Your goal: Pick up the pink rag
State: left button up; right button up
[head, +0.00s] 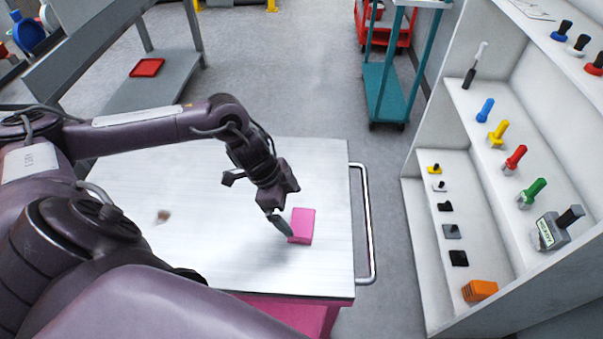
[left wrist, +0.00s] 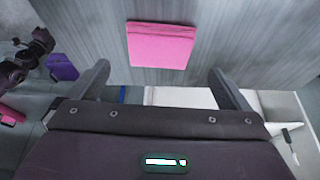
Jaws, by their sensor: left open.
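The pink rag (head: 302,225) is a folded, flat rectangle lying on the metal top of a cart (head: 200,190), near its right edge. It also shows in the left wrist view (left wrist: 160,46), at the top middle. My left gripper (head: 280,222) is just left of the rag in the head view, with a finger close to its left edge; I cannot tell whether it touches. In the left wrist view the two fingers (left wrist: 160,80) are wide apart, with nothing between them, and the rag lies beyond them. My right gripper is not in view.
A metal handle (head: 368,225) runs along the cart's right side. A white shelf unit (head: 415,220) with colored tools stands at the right. A teal trolley (head: 385,90) stands at the back. A small brown spot (head: 163,216) marks the otherwise mostly bare cart top.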

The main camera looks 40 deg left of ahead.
aim_at(301, 222)
pick_arm(q)
jog(key=p+x, duration=0.1)
jog(key=x, duration=0.4)
jog(key=shift+d+f+p, duration=0.1)
jog(key=shift+f+p, duration=0.25)
jog(key=shift+f, duration=0.3)
jog(key=shift+d, duration=0.1)
jog(key=shift+c, duration=0.3)
jog(key=c, duration=0.5)
jog(key=shift+c, duration=1.3)
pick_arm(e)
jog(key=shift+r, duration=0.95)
